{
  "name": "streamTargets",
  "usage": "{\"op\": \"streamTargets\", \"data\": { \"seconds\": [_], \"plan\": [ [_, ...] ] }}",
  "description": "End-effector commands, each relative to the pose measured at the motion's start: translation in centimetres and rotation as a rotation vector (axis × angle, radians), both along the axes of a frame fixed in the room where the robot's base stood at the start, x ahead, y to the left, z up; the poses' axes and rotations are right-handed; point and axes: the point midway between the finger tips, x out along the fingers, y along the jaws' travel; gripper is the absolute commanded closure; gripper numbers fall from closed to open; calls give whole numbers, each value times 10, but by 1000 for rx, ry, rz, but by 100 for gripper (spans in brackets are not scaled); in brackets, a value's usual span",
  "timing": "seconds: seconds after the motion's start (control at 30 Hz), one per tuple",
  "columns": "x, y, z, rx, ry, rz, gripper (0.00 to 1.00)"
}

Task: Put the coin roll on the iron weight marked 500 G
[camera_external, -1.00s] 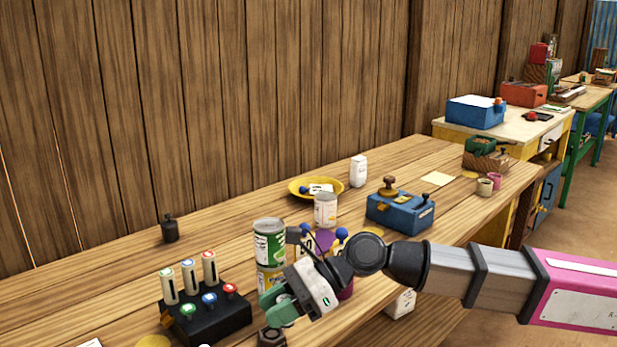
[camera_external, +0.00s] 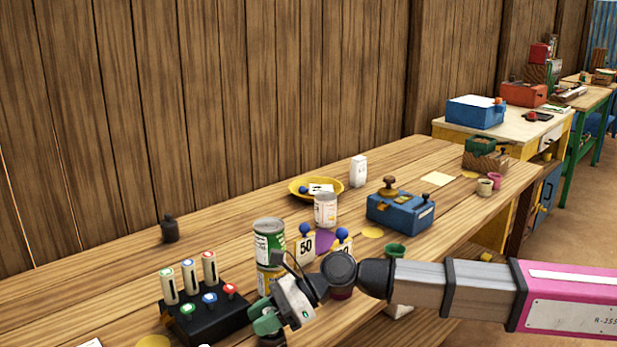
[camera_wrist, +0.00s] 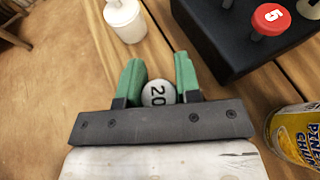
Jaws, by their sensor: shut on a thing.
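My gripper (camera_external: 264,322) is low over the front of the wooden table, and its green fingers also show in the wrist view (camera_wrist: 157,78). They are shut on a round white-ended thing marked 20, which looks like the coin roll (camera_wrist: 158,95). Its length is hidden below the end. A small dark iron weight (camera_external: 169,230) stands upright at the back left, well apart from my gripper. Its marking is too small to read. Another dark thing (camera_external: 272,341) shows partly below my gripper; I cannot tell what it is.
A black block (camera_external: 208,322) with upright capped rolls and coloured knobs stands left of my gripper. Stacked cans (camera_external: 269,242) stand close behind it. A white knobbed piece (camera_wrist: 126,20) is near the table edge. The table between the block and the back weight looks clear.

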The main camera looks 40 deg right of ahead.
Motion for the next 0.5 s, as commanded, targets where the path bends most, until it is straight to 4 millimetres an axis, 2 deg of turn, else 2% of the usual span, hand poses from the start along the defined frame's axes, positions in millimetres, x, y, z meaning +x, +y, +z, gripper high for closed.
{"op": "streamTargets", "data": {
  "seconds": [0.3, 0.33, 0.4, 0.5],
  "plan": [
    [0, 0, -2, 1, 0, 0, 100],
    [0, 0, -3, 0, 1, 0, 66],
    [0, 0, -2, 0, 0, 0, 44],
    [0, 0, -2, 0, 0, 0, 44]
  ]
}}
